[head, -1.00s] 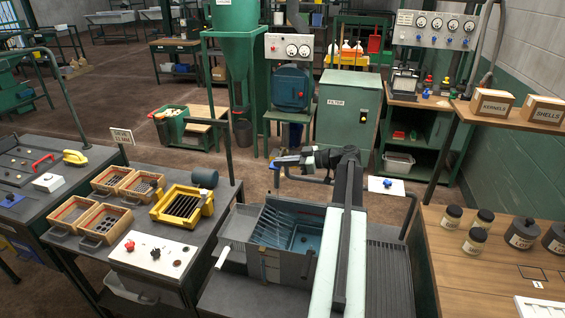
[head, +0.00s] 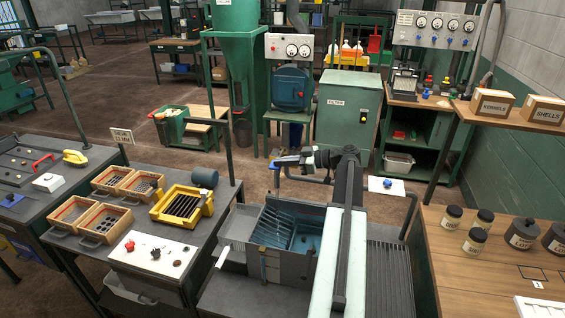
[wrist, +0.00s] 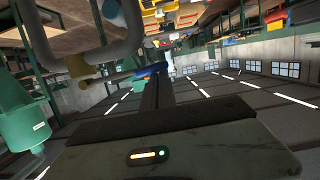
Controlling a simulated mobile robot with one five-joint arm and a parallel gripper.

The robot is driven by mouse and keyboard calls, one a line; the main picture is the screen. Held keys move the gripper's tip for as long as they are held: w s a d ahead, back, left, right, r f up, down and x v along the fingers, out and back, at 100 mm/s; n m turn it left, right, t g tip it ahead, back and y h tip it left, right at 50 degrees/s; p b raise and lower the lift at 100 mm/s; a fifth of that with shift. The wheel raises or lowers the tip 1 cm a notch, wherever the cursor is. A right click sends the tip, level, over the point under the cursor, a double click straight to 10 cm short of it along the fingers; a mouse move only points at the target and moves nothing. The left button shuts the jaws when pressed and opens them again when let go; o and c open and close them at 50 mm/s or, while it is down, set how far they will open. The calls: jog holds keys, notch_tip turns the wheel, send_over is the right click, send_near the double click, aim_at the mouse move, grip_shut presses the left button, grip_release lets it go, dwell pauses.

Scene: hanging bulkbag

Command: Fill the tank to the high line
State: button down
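The tank (head: 284,265) is a grey open box with a bluish inside and slanted ribs at its left, in the middle of the head view. Blue liquid (head: 304,240) seems to cover part of its floor; I cannot make out the high line. My gripper (head: 280,162) is above and behind the tank. In the wrist view its dark fingers (wrist: 154,92) lie close together, their tips at a blue lever (wrist: 151,70). A grey pipe (wrist: 124,30) with a brass fitting (wrist: 80,69) runs beside it. I cannot tell whether the fingers grip the lever or only touch it.
A white panel with a blue knob (head: 388,183) stands right of my arm. The left bench holds a yellow sieve (head: 181,206), wooden trays (head: 104,217) and a white control panel (head: 154,254). Jars (head: 474,240) stand on the right wooden table.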

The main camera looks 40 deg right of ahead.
jog(key=s+d+r+p, duration=0.4)
jog(key=s+r+p, duration=0.2)
jog(key=s, duration=0.2)
jog(key=shift+s+d+r, duration=0.2)
jog(key=shift+s+d, duration=0.05)
jog(key=shift+s, duration=0.1)
dwell(0.5)
